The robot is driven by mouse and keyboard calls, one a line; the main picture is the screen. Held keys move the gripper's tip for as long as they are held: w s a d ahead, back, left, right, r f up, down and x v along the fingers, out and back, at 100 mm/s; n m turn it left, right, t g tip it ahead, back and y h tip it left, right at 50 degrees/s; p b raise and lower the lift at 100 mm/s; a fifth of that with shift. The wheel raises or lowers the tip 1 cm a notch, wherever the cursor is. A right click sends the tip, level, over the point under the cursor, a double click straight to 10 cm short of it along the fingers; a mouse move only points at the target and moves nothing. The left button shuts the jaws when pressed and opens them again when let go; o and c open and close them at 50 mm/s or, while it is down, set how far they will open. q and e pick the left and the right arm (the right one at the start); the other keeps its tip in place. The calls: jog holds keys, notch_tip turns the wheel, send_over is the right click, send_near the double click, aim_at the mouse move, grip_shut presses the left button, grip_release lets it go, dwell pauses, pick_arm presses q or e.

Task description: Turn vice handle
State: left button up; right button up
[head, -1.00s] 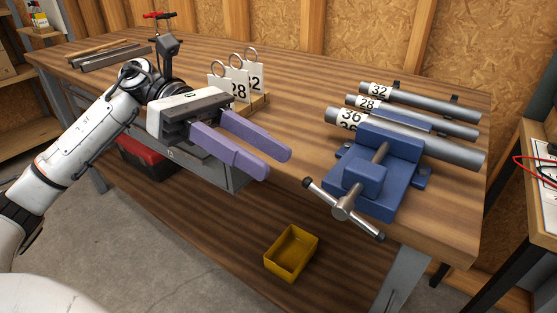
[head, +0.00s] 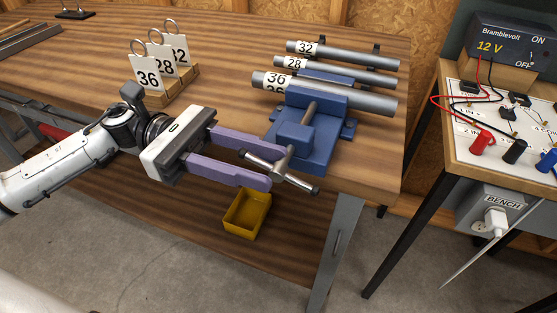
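The blue vice (head: 318,125) is mounted at the right front edge of the wooden workbench. Its metal handle bar (head: 297,180) has dark end caps, slants down to the right and crosses the vice screw. My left gripper (head: 271,168) is open, with its two purple fingers pointing right at the handle. The handle's left end lies in the space between the fingertips as seen here. I cannot tell whether the fingers touch it. My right gripper is not in view.
Grey pipes tagged 32 (head: 342,55), 28 (head: 345,74) and 36 (head: 340,95) lie behind and across the vice. Tagged rings (head: 148,80) stand on the bench at left. A yellow bin (head: 247,214) sits below. A side table (head: 480,155) with a power supply (head: 512,42) stands at right.

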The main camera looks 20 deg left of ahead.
aim_at(272, 168)
pick_arm(q)
jog(key=shift+d+r, duration=0.1)
jog(key=shift+d, duration=1.1)
jog(key=shift+s+d, duration=0.1)
jog(key=shift+d, duration=0.35)
jog(key=shift+c, duration=0.2)
grip_shut()
jog(key=shift+y, duration=1)
jog(key=shift+o, duration=0.2)
grip_release()
